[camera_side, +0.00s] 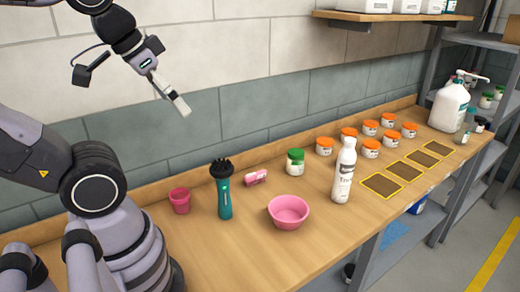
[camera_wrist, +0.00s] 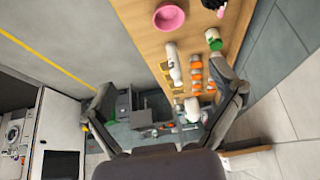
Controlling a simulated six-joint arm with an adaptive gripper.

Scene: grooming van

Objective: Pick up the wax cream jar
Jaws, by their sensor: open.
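A white jar with a green lid (camera_side: 295,161) stands upright on the wooden bench; it also shows in the wrist view (camera_wrist: 214,40). Several white jars with orange lids (camera_side: 371,147) stand in a group to its right, and they show in the wrist view (camera_wrist: 196,76). The labels are too small to read, so I cannot tell which jar is the wax cream. My gripper (camera_side: 180,104) is open and empty, high above the left part of the bench and well apart from every jar. Its spread fingers show in the wrist view (camera_wrist: 172,92).
A pink bowl (camera_side: 288,211), white bottle (camera_side: 344,170), teal brush (camera_side: 223,190), pink cup (camera_side: 180,200) and small pink item (camera_side: 256,177) stand on the bench (camera_side: 250,255). Yellow-edged brown pads (camera_side: 382,185) lie at right, near a pump jug (camera_side: 450,104). A wall shelf (camera_side: 390,16) hangs above.

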